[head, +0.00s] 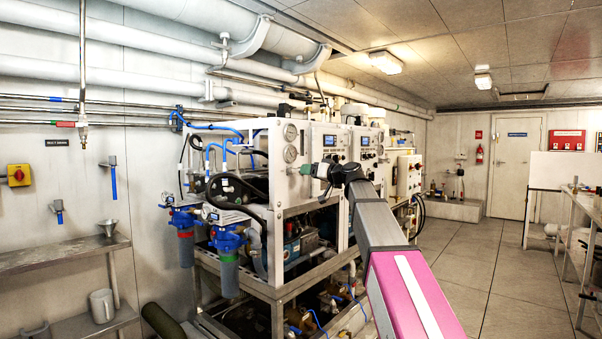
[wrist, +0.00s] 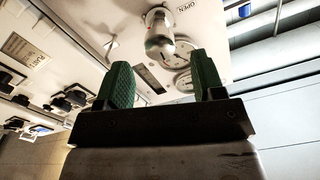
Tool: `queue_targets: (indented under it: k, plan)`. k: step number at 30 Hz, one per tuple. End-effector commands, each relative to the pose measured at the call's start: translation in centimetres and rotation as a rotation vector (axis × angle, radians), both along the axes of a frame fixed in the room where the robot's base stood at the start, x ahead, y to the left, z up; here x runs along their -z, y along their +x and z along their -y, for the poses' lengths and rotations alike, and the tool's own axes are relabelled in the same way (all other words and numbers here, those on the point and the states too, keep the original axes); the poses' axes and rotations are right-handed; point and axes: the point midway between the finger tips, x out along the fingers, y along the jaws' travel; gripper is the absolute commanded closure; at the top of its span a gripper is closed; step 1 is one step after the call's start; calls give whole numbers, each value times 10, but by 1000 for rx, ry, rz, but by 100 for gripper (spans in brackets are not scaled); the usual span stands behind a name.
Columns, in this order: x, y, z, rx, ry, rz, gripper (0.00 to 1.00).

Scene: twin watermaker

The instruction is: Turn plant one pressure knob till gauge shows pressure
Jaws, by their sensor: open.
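The watermaker frame (head: 262,140) stands in the middle of the head view, with two round gauges (head: 290,143) on its white front panel. In the wrist view a silver knob (wrist: 158,38) sticks out of the white panel beside an "OPEN" label. Two round gauges (wrist: 182,54) lie just beyond it; their needles cannot be read. My gripper (wrist: 161,62) is open, its two green fingers apart and empty. The knob appears between and beyond the fingertips, not gripped. In the head view my gripper (head: 322,172) is close to the panel, partly hidden by my wrist.
Control panels with small blue displays (head: 329,140) sit right of the gauges. Blue filter housings (head: 228,262) hang at the frame's near left. A metal shelf (head: 62,254) stands on the left. The floor (head: 490,270) to the right is open, with a rack at the far right edge.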

Motion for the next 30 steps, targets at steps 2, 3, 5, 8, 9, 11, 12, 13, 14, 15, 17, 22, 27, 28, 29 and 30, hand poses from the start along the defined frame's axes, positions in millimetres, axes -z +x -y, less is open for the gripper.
queue_targets:
  k: [2,3,5,8,9,11,12,13,14,15,17,22,27,28,29,30]
  plan:
    - [-1,11,-12,-2,0,-1,38]
    - [-1,15,-17,-2,0,-1,38]
    - [0,20,-23,-1,0,-1,38]
    - [0,26,-32,-1,0,-1,38]
    - [0,28,-34,-1,0,-1,38]
    - [0,30,-37,0,0,-1,38]
    - [1,30,-38,-1,-1,-2,38]
    - [1,31,-39,0,0,-1,38]
    - [1,31,-39,0,0,-1,38]
    - [1,31,-40,0,0,-1,38]
    - [1,31,-40,0,-1,-1,38]
    - [1,31,-40,0,-1,-1,41]
    - [1,31,-40,0,0,-1,87]
    - [1,31,-40,0,0,-1,87]
    - [1,31,-40,0,0,-1,87]
    - [1,31,-40,0,0,-1,87]
